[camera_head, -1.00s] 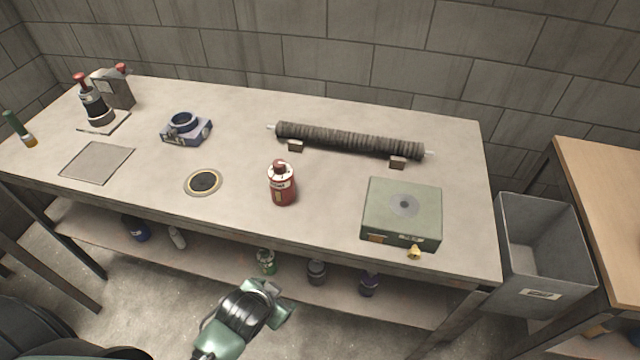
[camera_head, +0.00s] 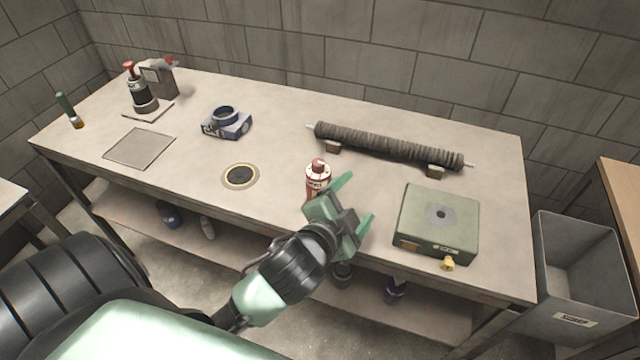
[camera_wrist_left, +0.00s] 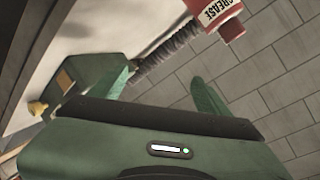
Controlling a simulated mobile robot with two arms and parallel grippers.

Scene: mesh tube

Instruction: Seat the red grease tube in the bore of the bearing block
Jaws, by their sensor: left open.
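The red grease tube (camera_head: 317,173) stands upright on the bench near its front edge, its lower part hidden by my left gripper (camera_head: 356,201). In the left wrist view, the tube (camera_wrist_left: 222,14) shows its "GREASE" label at the upper right, outside the fingers. My left gripper (camera_wrist_left: 160,86) is open and empty, its fingers just right of and in front of the tube in the head view. I cannot tell whether it touches the tube. The blue bearing block (camera_head: 228,126) with its round ring sits farther back left. My right gripper is not in view.
A green box (camera_head: 437,213) with a yellow knob stands right of the gripper. A dark mesh roll (camera_head: 385,146) lies on small supports behind.

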